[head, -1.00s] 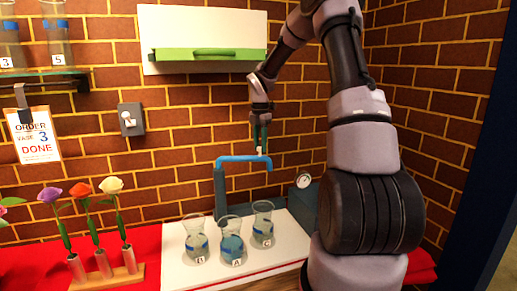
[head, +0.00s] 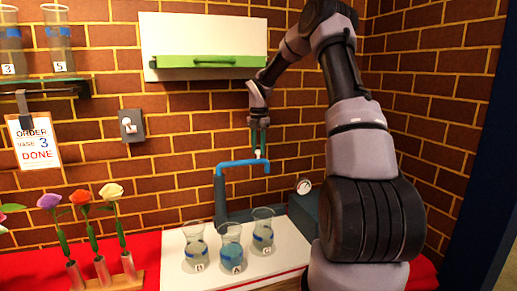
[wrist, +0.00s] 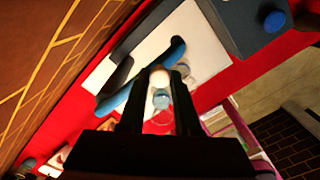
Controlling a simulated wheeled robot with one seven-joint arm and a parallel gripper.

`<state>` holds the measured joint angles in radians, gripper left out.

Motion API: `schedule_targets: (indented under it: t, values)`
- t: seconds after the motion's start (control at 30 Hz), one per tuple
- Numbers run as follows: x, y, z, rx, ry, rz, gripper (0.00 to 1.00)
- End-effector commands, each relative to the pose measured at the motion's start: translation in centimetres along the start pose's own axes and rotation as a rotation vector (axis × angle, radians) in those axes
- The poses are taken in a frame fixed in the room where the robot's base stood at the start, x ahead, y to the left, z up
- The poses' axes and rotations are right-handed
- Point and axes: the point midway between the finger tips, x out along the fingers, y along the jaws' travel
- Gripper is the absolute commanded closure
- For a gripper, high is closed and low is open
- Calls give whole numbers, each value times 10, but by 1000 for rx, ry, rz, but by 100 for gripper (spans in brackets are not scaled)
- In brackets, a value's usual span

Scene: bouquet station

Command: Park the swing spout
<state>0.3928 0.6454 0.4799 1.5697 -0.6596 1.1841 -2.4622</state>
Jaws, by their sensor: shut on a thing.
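The blue swing spout (head: 240,163) rises from a dark blue post (head: 220,198) against the brick wall. Its arm points right, with the tip bent down. A small white knob (head: 259,155) stands on top of the spout near its tip. My gripper (head: 259,150) comes down from above and is shut on this knob. In the wrist view the pale knob (wrist: 159,77) sits between my dark fingers, with the blue spout (wrist: 140,85) beneath it. Vases B (head: 195,245), A (head: 231,247) and C (head: 263,232) stand below on a white board.
A dark blue box with a gauge (head: 304,186) stands right of the vases. A flower rack (head: 105,280) with three flowers is at the lower left. A grey wall switch (head: 131,126) is to the left.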

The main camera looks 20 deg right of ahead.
Motion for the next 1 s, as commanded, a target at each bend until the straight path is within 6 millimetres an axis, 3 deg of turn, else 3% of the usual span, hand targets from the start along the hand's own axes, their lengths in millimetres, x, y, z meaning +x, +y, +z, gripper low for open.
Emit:
schedule_targets:
  t: [0.03,0.07,0.1,0.13,0.57,0.77,1.0]
  values:
    - [0,0,0,-1,1,0,100]
    - [0,0,0,0,1,0,57]
    - [0,0,0,0,1,0,42]
    - [0,0,0,0,1,0,38]
    - [0,-6,-6,44,2,-1,38]
    - [-1,-24,-31,228,0,-2,38]
    - [0,-43,-76,524,0,-2,38]
